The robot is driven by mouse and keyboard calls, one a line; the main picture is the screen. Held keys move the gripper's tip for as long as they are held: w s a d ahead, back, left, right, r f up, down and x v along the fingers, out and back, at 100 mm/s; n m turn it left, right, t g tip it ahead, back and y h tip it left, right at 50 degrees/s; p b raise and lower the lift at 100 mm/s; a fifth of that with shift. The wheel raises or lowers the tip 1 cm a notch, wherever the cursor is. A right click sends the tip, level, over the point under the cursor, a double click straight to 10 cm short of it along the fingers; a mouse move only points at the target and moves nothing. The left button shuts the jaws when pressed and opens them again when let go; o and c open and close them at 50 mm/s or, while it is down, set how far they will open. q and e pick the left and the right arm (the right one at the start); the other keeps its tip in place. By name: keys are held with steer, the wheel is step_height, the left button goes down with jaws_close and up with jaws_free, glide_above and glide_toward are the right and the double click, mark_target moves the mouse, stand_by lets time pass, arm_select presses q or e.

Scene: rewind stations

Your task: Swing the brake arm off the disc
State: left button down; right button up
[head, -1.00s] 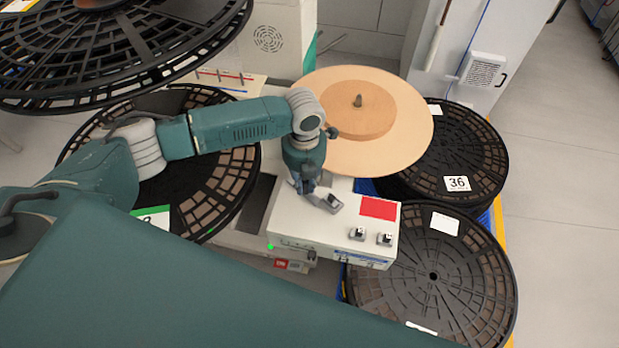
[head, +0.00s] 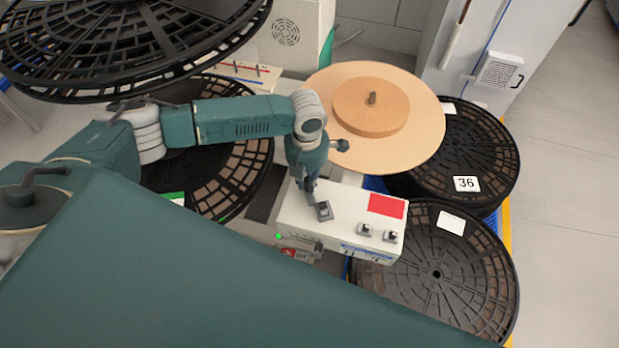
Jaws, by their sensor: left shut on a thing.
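A tan disc (head: 415,130) with a smaller round hub (head: 372,108) and a short dark spindle lies flat behind a white control box (head: 300,213). My left gripper (head: 314,200) points down over the left part of the box, in front of the disc's near left edge. It is shut on the brake arm, which is mostly hidden by the gripper and wrist. A small dark knob (head: 342,145) shows right of my wrist, in front of the disc's near left edge; I cannot tell what it belongs to. My right gripper is not in view.
The box carries a red patch (head: 387,205), small grey switches (head: 365,230) and a green light. Black reels (head: 455,160), one labelled 36, stand right of the disc, with another reel (head: 437,272) nearer. More black reels lie left. Open floor (head: 570,190) is at the right.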

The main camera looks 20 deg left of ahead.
arm_select(q)
steer(key=shift+s+f+m, duration=0.15)
steer(key=shift+s+m, duration=0.25)
steer(key=shift+m, duration=0.1)
steer(key=shift+a, duration=0.1)
steer(key=c, duration=1.7)
jaws_free()
steer(key=shift+o, duration=0.2)
steer(key=shift+a, duration=0.1)
steer(key=shift+w, duration=0.15)
